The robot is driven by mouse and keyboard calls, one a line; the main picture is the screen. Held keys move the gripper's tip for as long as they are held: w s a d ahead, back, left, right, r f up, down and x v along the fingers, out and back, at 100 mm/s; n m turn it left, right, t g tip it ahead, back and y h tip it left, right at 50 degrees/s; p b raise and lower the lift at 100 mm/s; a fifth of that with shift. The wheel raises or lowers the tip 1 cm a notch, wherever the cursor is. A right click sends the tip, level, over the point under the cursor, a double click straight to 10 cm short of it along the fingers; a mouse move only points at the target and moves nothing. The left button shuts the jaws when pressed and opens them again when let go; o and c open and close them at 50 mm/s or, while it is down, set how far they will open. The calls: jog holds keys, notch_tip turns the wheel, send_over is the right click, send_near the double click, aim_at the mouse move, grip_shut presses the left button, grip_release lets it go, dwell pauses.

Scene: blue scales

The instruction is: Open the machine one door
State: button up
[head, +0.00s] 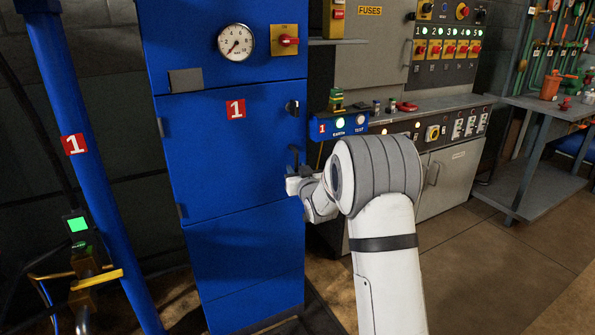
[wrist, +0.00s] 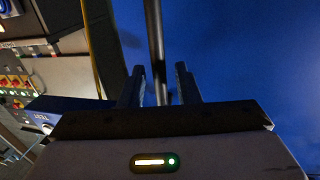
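The blue machine one (head: 240,255) stands at the left of centre in the head view. Its door (head: 215,150) carries a red "1" label (head: 236,109) and looks closed. A dark knob (head: 292,107) sits near the door's right edge. My gripper (head: 295,160) is at that edge, below the knob; its fingers are small and partly hidden here. In the wrist view, my gripper (wrist: 160,85) has its two dark fingers apart. A dark bar handle (wrist: 155,35) runs between them, with gaps visible on both sides. The blue surface fills the right behind it. Contact cannot be told.
A pressure gauge (head: 236,42) and a red switch (head: 289,41) are above the door. A blue control box (head: 340,126) and a grey cabinet (head: 450,178) stand to the right. A blue post (head: 95,170) is at the left. Floor is open at lower right.

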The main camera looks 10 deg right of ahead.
jog(key=shift+w+a, duration=0.1)
jog(key=shift+w, duration=0.5)
grip_shut()
